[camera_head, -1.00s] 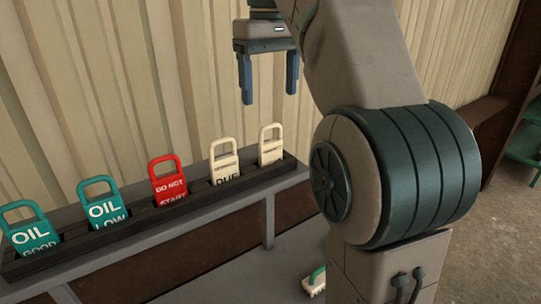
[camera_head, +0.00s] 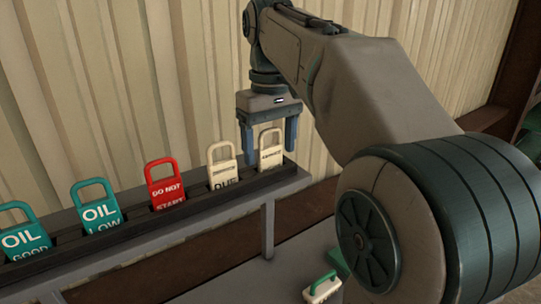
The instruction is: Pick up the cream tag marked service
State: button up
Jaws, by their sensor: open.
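Two cream tags with loop handles stand upright at the right end of a dark slotted rack (camera_head: 130,222). The left cream tag (camera_head: 222,170) shows "DUE" below a smaller line I cannot read surely. The far-right cream tag (camera_head: 270,158) has small dark lettering, possibly "service", partly sunk in its slot. My gripper (camera_head: 272,156) is open and points down at the far-right tag. In the picture its blue fingers lie on either side of that tag; I cannot tell the depth between them. No grip on the tag shows.
A red "DO NOT START" tag (camera_head: 165,190) and teal "OIL LOW" (camera_head: 98,213) and "OIL GOOD" (camera_head: 22,240) tags stand left in the rack. A corrugated wall (camera_head: 150,80) rises close behind. A cream block with a green handle (camera_head: 321,292) lies lower right.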

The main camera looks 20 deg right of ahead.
jog(key=shift+f, duration=0.65)
jog(key=shift+c, duration=0.3)
jog(key=c, duration=1)
